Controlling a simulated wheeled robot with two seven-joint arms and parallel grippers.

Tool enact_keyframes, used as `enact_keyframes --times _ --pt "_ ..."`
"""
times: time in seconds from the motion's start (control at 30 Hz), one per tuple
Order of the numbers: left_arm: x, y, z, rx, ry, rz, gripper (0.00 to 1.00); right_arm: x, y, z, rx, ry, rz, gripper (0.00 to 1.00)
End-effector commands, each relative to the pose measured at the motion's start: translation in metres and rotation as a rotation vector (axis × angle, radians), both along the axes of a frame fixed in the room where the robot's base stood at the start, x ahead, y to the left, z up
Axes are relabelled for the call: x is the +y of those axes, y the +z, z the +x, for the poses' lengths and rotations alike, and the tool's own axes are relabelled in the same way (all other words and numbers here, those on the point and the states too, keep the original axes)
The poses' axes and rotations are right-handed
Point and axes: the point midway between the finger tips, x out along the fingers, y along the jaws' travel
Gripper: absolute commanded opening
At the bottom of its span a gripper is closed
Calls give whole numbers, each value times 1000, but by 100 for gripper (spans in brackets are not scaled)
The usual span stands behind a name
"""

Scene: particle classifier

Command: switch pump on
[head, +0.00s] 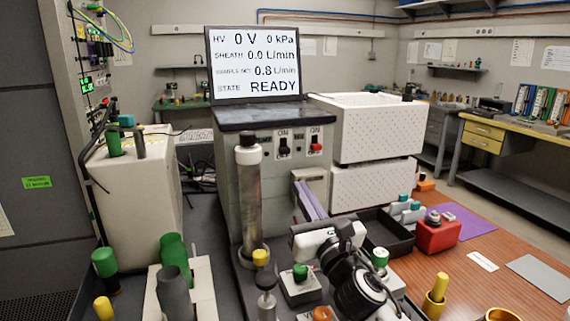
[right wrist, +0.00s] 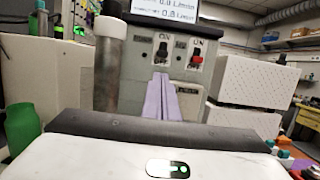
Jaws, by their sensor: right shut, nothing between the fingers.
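The grey instrument cabinet (head: 262,185) has two switches marked ON on its front panel. The left switch is black (head: 284,146) and the right switch is red (head: 316,147); both also show in the right wrist view, black (right wrist: 161,50) and red (right wrist: 197,57). I cannot read which one is the pump or tell their lever positions surely. My right gripper (head: 301,184) has its purple fingers shut with nothing between them, pointing at the cabinet below the switches. In the right wrist view its tips (right wrist: 161,77) are below the black switch, apparently not touching it. My left gripper is not in view.
A screen (head: 252,65) on the cabinet reads READY, sheath 0.0 L/min. A metal cylinder (head: 250,200) stands left of my right gripper. White perforated boxes (head: 365,128) stand to the right. A black tray (head: 384,233) and a red box (head: 436,236) sit on the wooden bench.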

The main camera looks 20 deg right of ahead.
Motion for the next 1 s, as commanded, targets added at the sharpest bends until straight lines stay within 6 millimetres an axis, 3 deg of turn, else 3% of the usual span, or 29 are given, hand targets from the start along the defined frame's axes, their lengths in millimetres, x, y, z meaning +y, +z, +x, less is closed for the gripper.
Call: enact_keyframes --times 0.27,0.7,1.0 --pt "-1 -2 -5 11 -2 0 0 0 4 12 0 -1 4 0" --pt "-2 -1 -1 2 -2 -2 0 3 21 83 0 0 5 0" --pt "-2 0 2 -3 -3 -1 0 3 24 97 1 1 4 0"
